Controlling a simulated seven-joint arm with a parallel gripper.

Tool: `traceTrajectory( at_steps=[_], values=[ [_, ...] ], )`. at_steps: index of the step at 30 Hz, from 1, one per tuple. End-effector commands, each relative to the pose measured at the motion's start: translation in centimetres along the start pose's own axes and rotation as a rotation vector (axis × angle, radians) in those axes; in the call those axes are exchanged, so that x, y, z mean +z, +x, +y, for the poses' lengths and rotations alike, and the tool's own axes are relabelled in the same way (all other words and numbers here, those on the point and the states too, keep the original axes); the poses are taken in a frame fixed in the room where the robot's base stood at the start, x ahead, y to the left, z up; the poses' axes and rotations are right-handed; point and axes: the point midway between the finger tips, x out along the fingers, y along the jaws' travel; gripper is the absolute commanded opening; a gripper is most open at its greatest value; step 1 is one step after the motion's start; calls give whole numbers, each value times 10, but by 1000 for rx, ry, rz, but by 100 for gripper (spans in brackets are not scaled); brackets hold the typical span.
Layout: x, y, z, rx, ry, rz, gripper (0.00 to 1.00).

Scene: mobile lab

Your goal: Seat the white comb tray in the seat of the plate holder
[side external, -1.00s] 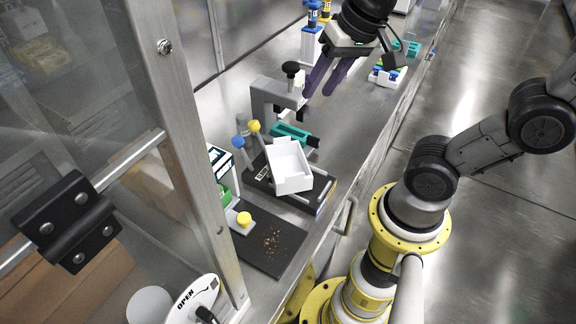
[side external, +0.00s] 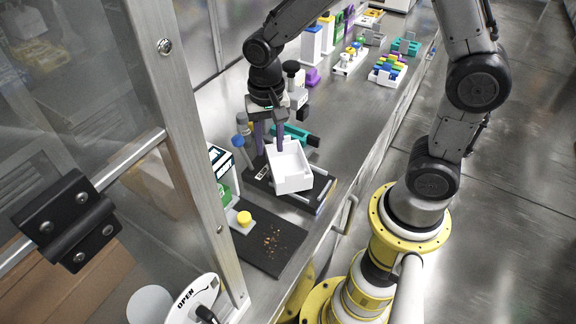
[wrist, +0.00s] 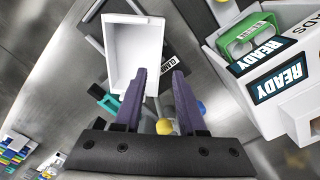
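The white comb tray (side external: 290,182) is an open white box. It lies on the dark plate holder (side external: 258,186), turned askew to the holder's edges; the seat under it is hidden. In the wrist view the tray (wrist: 122,50) is at the upper middle, with the holder's dark bars slanting behind it. My gripper (side external: 269,148) is over the tray's back left side, fingers pointing down. In the wrist view its purple fingers (wrist: 158,72) are apart with nothing held between them. One finger overlaps the tray's near corner; I cannot tell whether it touches.
Blue-ball (side external: 238,141) and yellow-ball (wrist: 165,127) levers stand close to my fingers. A teal part (side external: 295,133) lies behind the tray. A white device (wrist: 290,75) marked READY stands at the holder's left in the side view. A dark mat (side external: 262,245) with brown crumbs lies in front.

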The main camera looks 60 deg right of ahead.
Motion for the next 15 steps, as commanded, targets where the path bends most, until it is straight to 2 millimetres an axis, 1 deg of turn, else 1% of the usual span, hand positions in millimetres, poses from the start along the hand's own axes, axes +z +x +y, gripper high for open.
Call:
traceTrajectory(
  at_steps=[1, 3, 8, 10, 15],
  values=[
    [0, 8, 0, 2, 0, -2, 40],
    [0, 15, 0, 2, 0, -1, 40],
    [0, 24, 0, 1, 0, -1, 40],
    [0, 30, 1, 2, 0, -2, 40],
    [-1, 56, 1, 3, 0, -2, 40]
  ],
)
